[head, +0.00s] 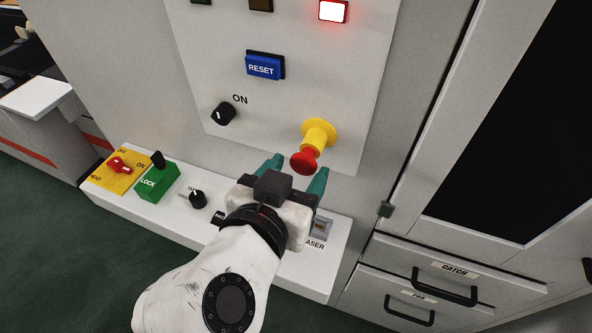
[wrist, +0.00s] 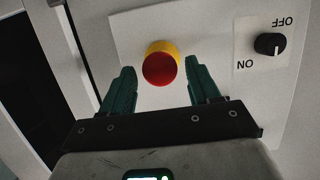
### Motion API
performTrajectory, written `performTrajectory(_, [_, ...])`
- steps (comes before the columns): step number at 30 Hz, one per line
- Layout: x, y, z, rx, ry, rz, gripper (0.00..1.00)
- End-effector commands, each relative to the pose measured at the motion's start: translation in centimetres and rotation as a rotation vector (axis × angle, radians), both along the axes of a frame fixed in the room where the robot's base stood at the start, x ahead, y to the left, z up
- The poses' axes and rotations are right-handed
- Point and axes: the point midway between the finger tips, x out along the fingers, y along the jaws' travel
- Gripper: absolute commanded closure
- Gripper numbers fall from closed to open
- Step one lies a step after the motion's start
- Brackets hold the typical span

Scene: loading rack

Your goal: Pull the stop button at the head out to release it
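The stop button has a red mushroom head (head: 303,161) on a yellow collar (head: 318,134), low on the upright light-grey panel. My gripper (head: 298,167) is open just below and in front of it, its two green fingers apart. In the wrist view the red head (wrist: 160,69) lies between and a little beyond the open fingertips (wrist: 159,66) and nothing is gripped. I cannot tell whether the fingers touch the head; gaps show on both sides in the wrist view.
A blue RESET button (head: 263,66) and a black ON knob (head: 223,113) are on the panel. A lit red lamp (head: 333,11) is above. A white ledge (head: 300,276) below carries a green LOCK block (head: 157,183) and a yellow switch plate (head: 110,174). Drawers with handles (head: 445,288) stand right.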

Motion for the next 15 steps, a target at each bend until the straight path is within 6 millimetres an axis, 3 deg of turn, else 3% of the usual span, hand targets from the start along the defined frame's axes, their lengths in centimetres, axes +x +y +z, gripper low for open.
performTrajectory(3, [0.0,0.0,0.0,0.000,0.000,0.000,0.27])
performTrajectory(11, [0.0,0.0,0.1,0.001,-0.001,0.000,0.27])
performTrajectory(15, [-1.0,0.4,0.3,0.001,-0.004,0.001,0.27])
